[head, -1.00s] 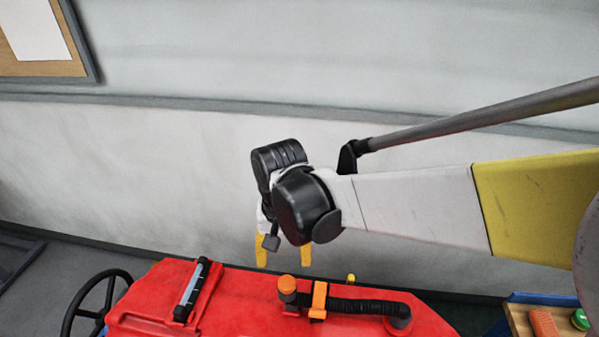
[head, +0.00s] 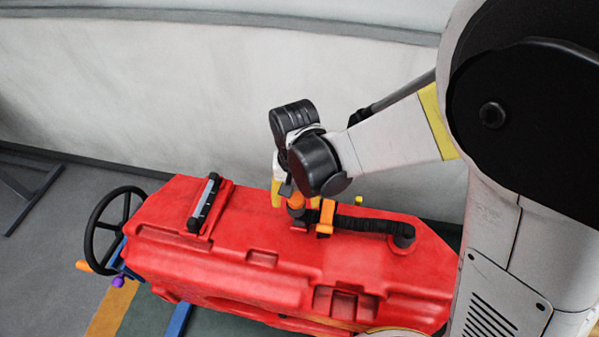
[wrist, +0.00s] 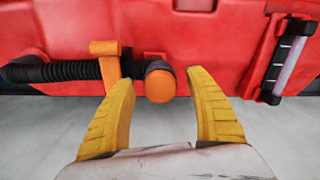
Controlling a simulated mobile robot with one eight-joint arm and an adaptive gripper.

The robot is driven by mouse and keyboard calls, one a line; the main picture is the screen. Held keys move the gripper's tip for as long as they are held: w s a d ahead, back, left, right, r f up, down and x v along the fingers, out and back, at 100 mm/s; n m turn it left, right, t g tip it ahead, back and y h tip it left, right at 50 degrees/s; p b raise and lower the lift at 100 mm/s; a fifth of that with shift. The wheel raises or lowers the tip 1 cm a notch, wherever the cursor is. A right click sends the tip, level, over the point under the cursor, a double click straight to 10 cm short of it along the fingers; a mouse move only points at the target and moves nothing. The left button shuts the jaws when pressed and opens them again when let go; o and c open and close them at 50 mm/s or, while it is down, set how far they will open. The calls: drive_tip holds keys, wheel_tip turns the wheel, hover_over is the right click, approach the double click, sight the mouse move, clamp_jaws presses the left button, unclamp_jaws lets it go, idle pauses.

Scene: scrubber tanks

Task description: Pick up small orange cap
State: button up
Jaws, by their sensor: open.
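The small orange cap (head: 296,201) sits on a dark neck on top of the red tank (head: 262,237). In the wrist view the cap (wrist: 159,87) appears round and lies between the tips of my gripper's two yellow fingers. My gripper (wrist: 160,80) is open and empty, with a gap on both sides of the cap. In the head view my gripper's wrist partly hides the fingers, which hang close to the cap. I cannot tell whether the tips are level with the cap or still short of it.
An orange clamp (head: 327,216) stands close beside the cap, around a black ribbed hose (head: 368,226). A black-framed level gauge (head: 204,203) is fixed on the tank's left side. A black steering wheel (head: 104,230) stands at the far left. A pale wall (head: 150,90) runs behind.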

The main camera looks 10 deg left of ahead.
drive_tip(key=shift+c, duration=0.6)
drive_tip(key=c, duration=0.9)
drive_tip(key=shift+c, duration=0.2)
drive_tip(key=shift+r, duration=0.2)
